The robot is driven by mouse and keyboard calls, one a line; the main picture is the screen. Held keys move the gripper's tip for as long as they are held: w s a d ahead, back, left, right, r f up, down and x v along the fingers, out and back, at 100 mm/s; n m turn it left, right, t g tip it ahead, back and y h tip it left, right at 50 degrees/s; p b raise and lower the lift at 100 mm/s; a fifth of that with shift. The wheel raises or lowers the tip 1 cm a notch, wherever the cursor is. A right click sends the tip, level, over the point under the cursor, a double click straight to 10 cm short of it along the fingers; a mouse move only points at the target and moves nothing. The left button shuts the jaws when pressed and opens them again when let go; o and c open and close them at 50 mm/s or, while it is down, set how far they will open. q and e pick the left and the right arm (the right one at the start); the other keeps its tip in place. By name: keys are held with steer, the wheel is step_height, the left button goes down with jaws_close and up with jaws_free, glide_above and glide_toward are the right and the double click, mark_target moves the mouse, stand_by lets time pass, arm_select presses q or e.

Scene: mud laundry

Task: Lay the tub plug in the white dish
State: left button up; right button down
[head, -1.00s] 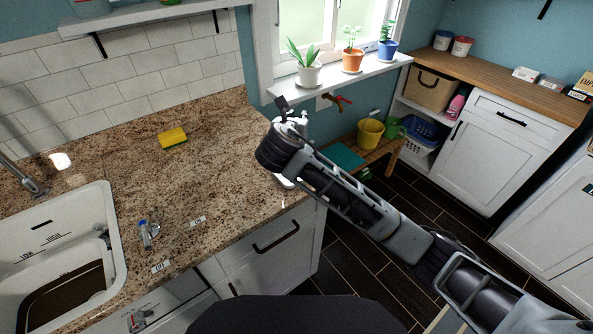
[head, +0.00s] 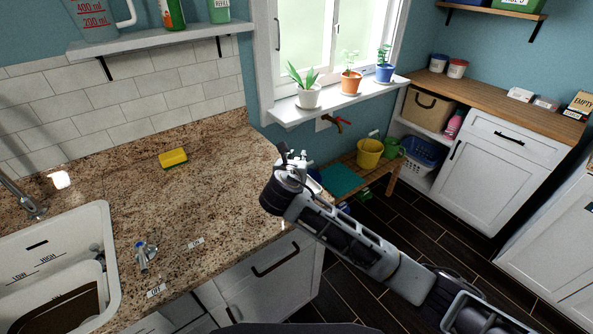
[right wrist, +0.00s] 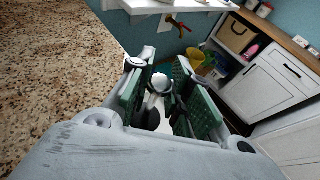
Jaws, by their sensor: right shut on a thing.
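My right gripper (head: 291,160) is over the right-hand end of the granite counter, pointing away from me. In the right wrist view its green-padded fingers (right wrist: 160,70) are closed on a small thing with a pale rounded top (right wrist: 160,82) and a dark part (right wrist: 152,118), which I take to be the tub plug. The fingers hide much of it. I cannot tell whether plug and dish touch. My left gripper is out of view.
A yellow sponge (head: 173,158) lies at the counter's back. A blue-topped tap handle (head: 143,254) stands beside the white sink (head: 105,240). Potted plants line the windowsill (head: 340,101) behind the gripper, above a red-handled tap (head: 338,123). The counter's middle is clear.

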steer(key=shift+f, duration=1.85)
steer(key=shift+f, duration=0.1)
steer(key=c, duration=1.3)
jaws_free()
steer(key=shift+s, duration=0.1)
steer(key=shift+v, duration=6)
